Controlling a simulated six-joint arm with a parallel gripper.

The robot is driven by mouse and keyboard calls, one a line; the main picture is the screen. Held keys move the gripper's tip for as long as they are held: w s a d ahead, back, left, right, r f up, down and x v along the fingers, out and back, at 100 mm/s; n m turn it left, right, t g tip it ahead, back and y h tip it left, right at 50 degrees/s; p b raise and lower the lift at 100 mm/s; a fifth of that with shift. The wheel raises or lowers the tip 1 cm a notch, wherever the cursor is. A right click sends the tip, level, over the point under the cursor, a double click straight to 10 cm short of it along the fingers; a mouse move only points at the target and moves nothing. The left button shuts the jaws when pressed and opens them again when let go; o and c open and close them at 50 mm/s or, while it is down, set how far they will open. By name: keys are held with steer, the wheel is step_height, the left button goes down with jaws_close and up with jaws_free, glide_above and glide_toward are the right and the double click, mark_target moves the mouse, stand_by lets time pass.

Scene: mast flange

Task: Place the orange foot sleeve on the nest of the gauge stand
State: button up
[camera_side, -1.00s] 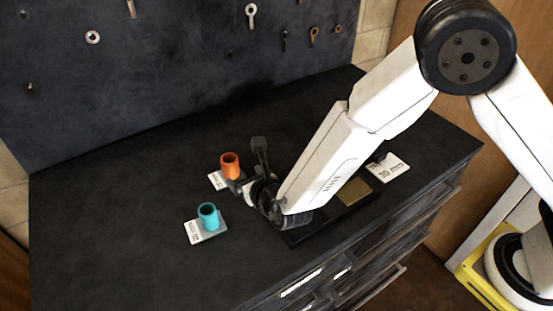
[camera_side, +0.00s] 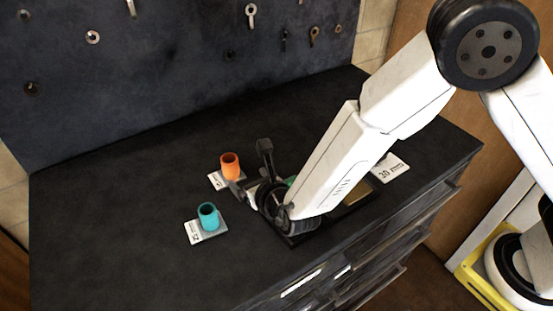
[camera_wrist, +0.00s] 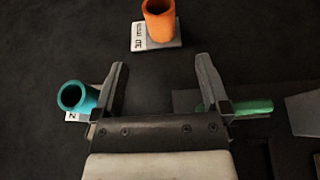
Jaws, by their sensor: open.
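The orange foot sleeve (camera_side: 230,166) stands upright on a white-labelled plate, left of my gripper (camera_side: 250,168) in the side view. In the wrist view the orange sleeve (camera_wrist: 158,20) is at the top, beyond the fingertips and roughly centred between them. My gripper (camera_wrist: 162,64) is open, with nothing between its fingers. The arm covers much of a dark base (camera_side: 290,239) in the side view; it may be the gauge stand. Its nest cannot be made out. A green cylindrical piece (camera_wrist: 238,107) lies by the right finger and shows partly in the side view.
A teal sleeve (camera_side: 208,217) stands on its own labelled plate, front left of my gripper; it also shows left of the fingers in the wrist view (camera_wrist: 76,97). A white "30 mm" card (camera_side: 391,168) lies at right. The back and left of the bench are clear.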

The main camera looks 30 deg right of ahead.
mark_target(224, 166)
steer(key=w+a+m+h, duration=0.1)
steer(key=w+m+h, duration=0.2)
steer(key=w+a+r+m+g+h, duration=0.1)
steer(key=w+m+h, duration=0.2)
steer(key=h, duration=0.1)
steer(key=w+a+m+h, duration=0.1)
steer(key=w+m+h, duration=0.2)
steer(key=w, duration=0.1)
steer(key=shift+w+a+r+g+h, duration=0.1)
steer(key=shift+a+r+g+h, duration=0.2)
steer(key=shift+a, duration=0.05)
steer(key=shift+a+f+m+g+h, duration=0.3)
steer(key=shift+f+m+g, duration=0.15)
steer(key=shift+m+g, duration=0.3)
steer(key=shift+s+a+f+m+g, duration=0.35)
steer(key=shift+s+f+g, duration=0.2)
steer(key=shift+g, duration=0.35)
steer(key=shift+s+a+f+m+g, duration=0.2)
steer(key=shift+s+f+m+g, duration=0.25)
steer(key=shift+g, duration=0.4)
steer(key=shift+f+h, duration=0.1)
steer(key=shift+h, duration=0.2)
steer(key=shift+x, duration=1.3)
